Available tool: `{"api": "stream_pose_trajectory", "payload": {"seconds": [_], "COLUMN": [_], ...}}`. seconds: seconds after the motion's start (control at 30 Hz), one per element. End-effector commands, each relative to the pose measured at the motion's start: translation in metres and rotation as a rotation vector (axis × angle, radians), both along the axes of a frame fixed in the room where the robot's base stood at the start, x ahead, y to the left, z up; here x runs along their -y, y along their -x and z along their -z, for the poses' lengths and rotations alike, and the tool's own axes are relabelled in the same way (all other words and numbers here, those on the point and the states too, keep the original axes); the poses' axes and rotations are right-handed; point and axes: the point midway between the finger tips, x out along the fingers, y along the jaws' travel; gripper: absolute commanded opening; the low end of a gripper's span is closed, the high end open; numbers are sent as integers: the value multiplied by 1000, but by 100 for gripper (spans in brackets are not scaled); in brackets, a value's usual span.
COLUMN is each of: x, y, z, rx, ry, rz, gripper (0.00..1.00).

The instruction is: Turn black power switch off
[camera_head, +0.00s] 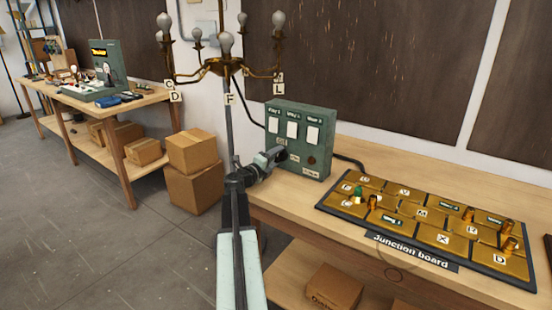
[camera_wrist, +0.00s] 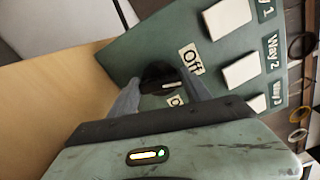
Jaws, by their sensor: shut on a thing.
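The black power switch (camera_wrist: 160,82) is a dark rotary knob on the green switch box (camera_head: 300,120), below the white way switches. In the wrist view it sits between my gripper's fingers (camera_wrist: 160,92), which are shut on it. An "Off" label (camera_wrist: 191,60) shows beside the knob, and a second label near it is partly hidden by a finger. In the head view my gripper (camera_head: 276,156) reaches the lower left of the box front, and the knob is largely hidden there.
The box stands on a wooden bench (camera_head: 360,155) beside the gold-plated junction board (camera_head: 430,225). A chandelier (camera_head: 226,66) with several bulbs stands behind my arm. Cardboard boxes (camera_head: 195,190) sit on the floor to the left. A second bench (camera_head: 120,112) stands farther left.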

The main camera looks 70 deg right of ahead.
Motion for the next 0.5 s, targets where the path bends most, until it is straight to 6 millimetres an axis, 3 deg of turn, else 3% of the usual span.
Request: {"api": "stream_pose_trajectory", "payload": {"seconds": [0.5], "x": [-1], "y": [1], "z": [3], "rx": [-262], "ry": [-73], "rz": [2], "gripper": [16]}}
